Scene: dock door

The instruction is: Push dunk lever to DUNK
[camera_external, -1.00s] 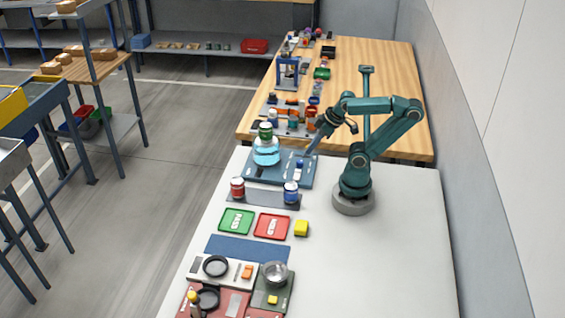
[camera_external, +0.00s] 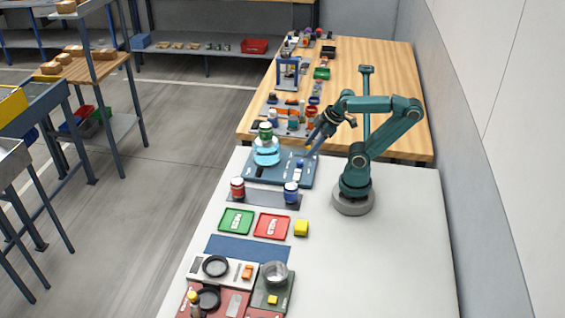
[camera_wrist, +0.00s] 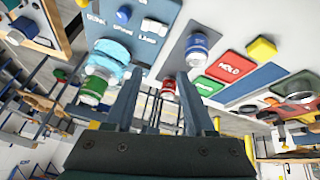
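The blue dunk station plate (camera_external: 283,178) lies on the white table, with a cyan tank (camera_external: 266,155) at its left. A green-lidded jar (camera_external: 265,131) shows at the top of the tank. In the wrist view, the plate (camera_wrist: 140,52) carries small white lettering, which seems to include DUNK, and a blue knob (camera_wrist: 124,14). A dark lever-like piece (camera_external: 261,172) shows on the plate; its exact setting is too small to tell. My gripper (camera_external: 309,150) is over the plate's far right part. In the wrist view, my gripper (camera_wrist: 157,82) has its fingers apart with nothing between them.
A red jar (camera_external: 238,187) and a blue jar (camera_external: 291,192) stand on a grey strip in front of the plate. Nearer are a green tray (camera_external: 237,221), a red tray (camera_external: 272,226) and a yellow block (camera_external: 301,228). A cluttered wooden bench (camera_external: 375,75) stands behind.

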